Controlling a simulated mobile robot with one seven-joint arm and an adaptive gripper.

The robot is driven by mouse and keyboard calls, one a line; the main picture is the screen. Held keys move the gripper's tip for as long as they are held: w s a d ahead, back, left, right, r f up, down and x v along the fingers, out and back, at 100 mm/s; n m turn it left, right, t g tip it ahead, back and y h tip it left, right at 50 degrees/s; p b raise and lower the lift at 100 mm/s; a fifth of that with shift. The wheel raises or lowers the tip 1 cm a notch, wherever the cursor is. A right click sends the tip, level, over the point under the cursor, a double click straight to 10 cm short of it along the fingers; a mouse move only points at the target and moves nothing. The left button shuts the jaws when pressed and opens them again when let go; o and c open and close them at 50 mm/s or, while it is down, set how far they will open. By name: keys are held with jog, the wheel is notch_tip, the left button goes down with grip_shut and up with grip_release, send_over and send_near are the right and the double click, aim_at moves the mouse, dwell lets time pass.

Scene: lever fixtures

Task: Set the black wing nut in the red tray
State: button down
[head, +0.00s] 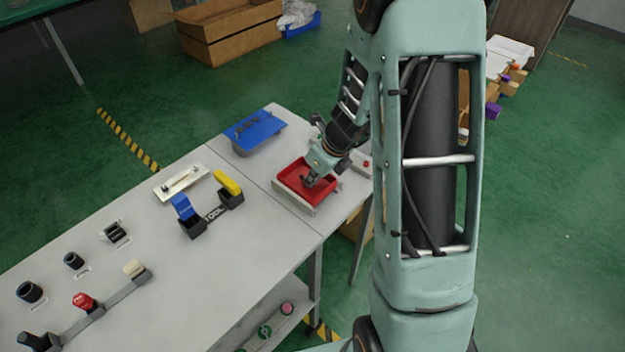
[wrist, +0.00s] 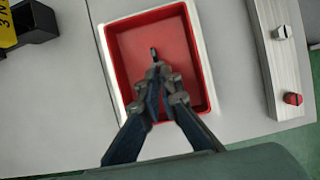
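The red tray (head: 292,189) lies at the right part of the grey worktop, with a pale outer rim. It also shows in the wrist view (wrist: 190,20), with a bare red floor. My gripper (head: 310,179) is over the tray, pointing down into it. In the wrist view my gripper (wrist: 159,71) has its fingertips close together. A small dark piece, which looks like the black wing nut (wrist: 154,53), sticks out just beyond the fingertips and seems held between them. The fingers hide most of it. I cannot tell whether it touches the tray floor.
A blue plate-like fixture (head: 254,130) stands behind the tray. Left of it are a black holder (head: 212,213) with blue and yellow levers, and several knobs and switches. In the wrist view a pale strip (wrist: 272,60) with a red knob (wrist: 292,99) lies right of the tray.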

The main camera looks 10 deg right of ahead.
jog(key=c, duration=2.6)
grip_release()
jog(key=shift+f, duration=0.15)
jog(key=o, duration=0.4)
jog(key=shift+o, duration=0.2)
jog(key=p+v, duration=0.3)
jog(key=v, duration=0.9)
jog(key=shift+r+p, duration=0.2)
jog(key=shift+p, duration=0.2)
